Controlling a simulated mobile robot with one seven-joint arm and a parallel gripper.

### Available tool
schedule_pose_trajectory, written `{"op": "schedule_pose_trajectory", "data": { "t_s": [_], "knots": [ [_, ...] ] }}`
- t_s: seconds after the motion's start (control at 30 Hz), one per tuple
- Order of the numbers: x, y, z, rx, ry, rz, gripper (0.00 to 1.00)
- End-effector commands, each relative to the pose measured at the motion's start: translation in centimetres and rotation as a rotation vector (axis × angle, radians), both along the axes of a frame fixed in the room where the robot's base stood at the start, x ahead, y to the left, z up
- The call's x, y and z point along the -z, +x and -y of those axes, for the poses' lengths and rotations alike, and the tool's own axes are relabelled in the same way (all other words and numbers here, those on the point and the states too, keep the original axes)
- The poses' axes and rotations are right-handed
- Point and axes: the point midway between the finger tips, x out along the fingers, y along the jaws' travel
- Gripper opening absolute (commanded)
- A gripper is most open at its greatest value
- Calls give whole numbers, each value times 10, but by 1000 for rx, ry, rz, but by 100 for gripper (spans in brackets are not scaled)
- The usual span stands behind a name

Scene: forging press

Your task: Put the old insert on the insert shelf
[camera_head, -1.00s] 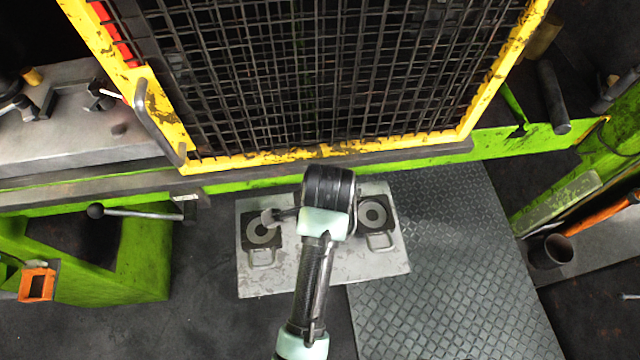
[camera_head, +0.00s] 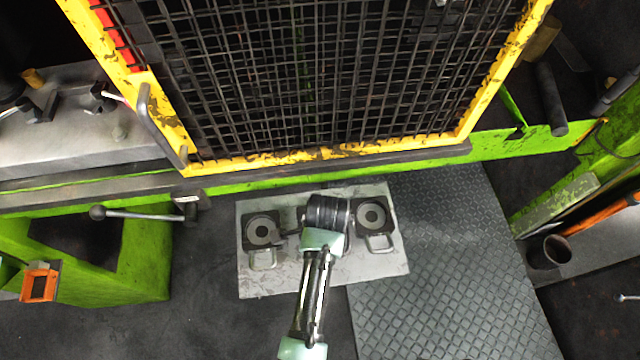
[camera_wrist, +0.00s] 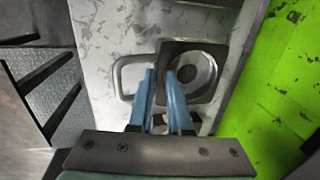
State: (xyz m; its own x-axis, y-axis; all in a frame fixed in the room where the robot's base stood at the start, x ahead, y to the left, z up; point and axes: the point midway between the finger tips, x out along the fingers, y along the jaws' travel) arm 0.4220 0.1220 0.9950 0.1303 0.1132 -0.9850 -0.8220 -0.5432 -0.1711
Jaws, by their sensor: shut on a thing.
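The contact itself is partly hidden, and my wrist hides the fingers in the head view. I cannot tell whether the insert rests fully on the plate. A second, similar insert (camera_head: 262,230) sits at the left end of the shelf.
The yellow-framed mesh guard (camera_head: 320,152) and the green press frame (camera_head: 240,183) stand just behind the shelf. A lever with a ball knob (camera_head: 145,212) sticks out at left. Tread plate (camera_head: 450,260) lies to the right. A dark cup (camera_head: 550,252) stands farther right.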

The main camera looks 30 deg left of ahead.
Motion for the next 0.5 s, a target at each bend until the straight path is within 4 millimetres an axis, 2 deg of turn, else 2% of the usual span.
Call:
{"op": "schedule_pose_trajectory", "data": {
  "t_s": [0.1,0.13,0.3,0.5],
  "knots": [
    [-2,3,-1,1,4,10,0],
    [2,0,0,0,0,0,18],
    [1,0,0,0,0,0,47],
    [1,0,0,0,0,0,47]
  ]
}}
